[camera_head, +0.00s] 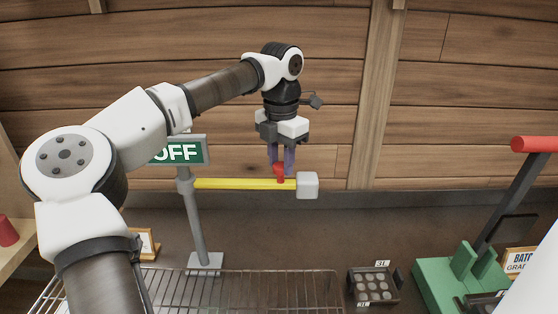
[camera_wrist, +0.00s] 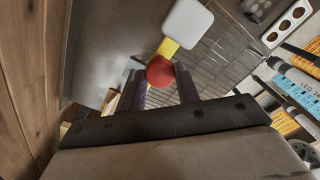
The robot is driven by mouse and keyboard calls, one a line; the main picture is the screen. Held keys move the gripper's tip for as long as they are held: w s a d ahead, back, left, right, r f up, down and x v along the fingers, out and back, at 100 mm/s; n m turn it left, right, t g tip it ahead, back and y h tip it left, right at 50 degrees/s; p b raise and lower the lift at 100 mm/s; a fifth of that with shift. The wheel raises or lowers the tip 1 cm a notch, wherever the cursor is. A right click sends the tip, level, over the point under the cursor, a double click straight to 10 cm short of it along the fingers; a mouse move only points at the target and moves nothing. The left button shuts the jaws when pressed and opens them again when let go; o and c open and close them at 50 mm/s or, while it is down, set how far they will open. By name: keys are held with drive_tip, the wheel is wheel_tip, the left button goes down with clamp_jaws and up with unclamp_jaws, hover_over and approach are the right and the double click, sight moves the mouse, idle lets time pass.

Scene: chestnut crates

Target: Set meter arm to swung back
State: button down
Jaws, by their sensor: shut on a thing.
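The meter arm (camera_head: 230,183) is a yellow bar on a grey post (camera_head: 195,222). It reaches level to the right and ends in a pale grey block (camera_head: 307,185). A red knob (camera_head: 280,173) stands on the bar near that block. My gripper (camera_head: 281,164) points down from above, with its fingers shut on the red knob. In the wrist view the red knob (camera_wrist: 160,71) is between the fingers, with the yellow bar (camera_wrist: 167,48) and block (camera_wrist: 188,27) beyond it. A green OFF sign (camera_head: 179,152) is on the post, partly behind my arm.
A wire rack (camera_head: 300,290) lies below the bar. A small tray of round pieces (camera_head: 373,285) is to its right. A green lever stand (camera_head: 460,272) with a red handle (camera_head: 535,144) is at far right. A wooden wall is behind.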

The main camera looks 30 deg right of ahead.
drive_tip(key=shift+w+d, duration=0.15)
drive_tip(key=shift+w, duration=0.15)
drive_tip(key=shift+r, duration=0.1)
drive_tip(key=c, duration=1)
unclamp_jaws()
drive_tip(key=shift+w+d, duration=0.1)
wheel_tip(320, 180, up, 14)
drive_tip(key=shift+f+b, duration=0.15)
drive_tip(key=shift+b, duration=0.2)
